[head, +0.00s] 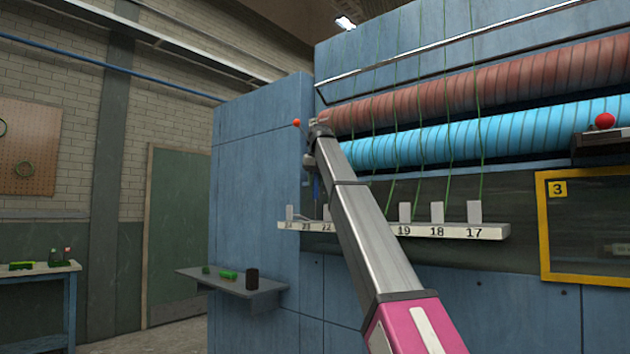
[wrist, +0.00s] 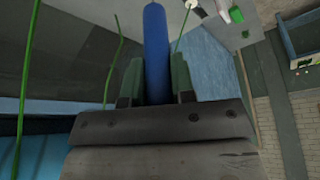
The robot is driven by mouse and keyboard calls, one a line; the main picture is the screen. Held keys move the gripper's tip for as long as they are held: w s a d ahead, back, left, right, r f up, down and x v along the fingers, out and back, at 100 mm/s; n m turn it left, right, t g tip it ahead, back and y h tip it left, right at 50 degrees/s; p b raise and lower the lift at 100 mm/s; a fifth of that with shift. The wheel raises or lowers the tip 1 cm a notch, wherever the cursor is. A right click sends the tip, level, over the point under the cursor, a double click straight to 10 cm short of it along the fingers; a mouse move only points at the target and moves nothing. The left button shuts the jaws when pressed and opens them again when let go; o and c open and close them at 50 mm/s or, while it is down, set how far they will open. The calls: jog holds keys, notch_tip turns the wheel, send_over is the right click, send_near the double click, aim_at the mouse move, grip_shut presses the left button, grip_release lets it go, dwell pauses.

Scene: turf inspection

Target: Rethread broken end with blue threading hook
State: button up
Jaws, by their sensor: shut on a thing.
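My gripper (wrist: 156,72) is shut on the blue handle of the threading hook (wrist: 156,35) in the wrist view; the handle points up and away between the two dark fingers. The hook's tip is out of that view. In the head view my gripper (head: 313,163) is at the left end of the numbered white bar (head: 450,230), and a bit of blue (head: 317,188) shows below it. Green threads (head: 450,110) run down over the rollers to white blocks on the bar. My arm hides part of the bar. I cannot tell which thread is broken.
A red roller (head: 500,86) and a light blue roller (head: 520,128) lie behind my arm. A yellow-framed panel (head: 545,230) is at the right. A grey shelf (head: 262,303) with a black cup (head: 252,279) juts out at lower left. A bench (head: 40,268) stands far left.

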jog(key=shift+f, duration=1.6)
dwell(0.3)
jog(key=shift+r, duration=0.15)
dwell(0.4)
jog(key=shift+r, duration=3.6)
jog(key=shift+s, duration=0.1)
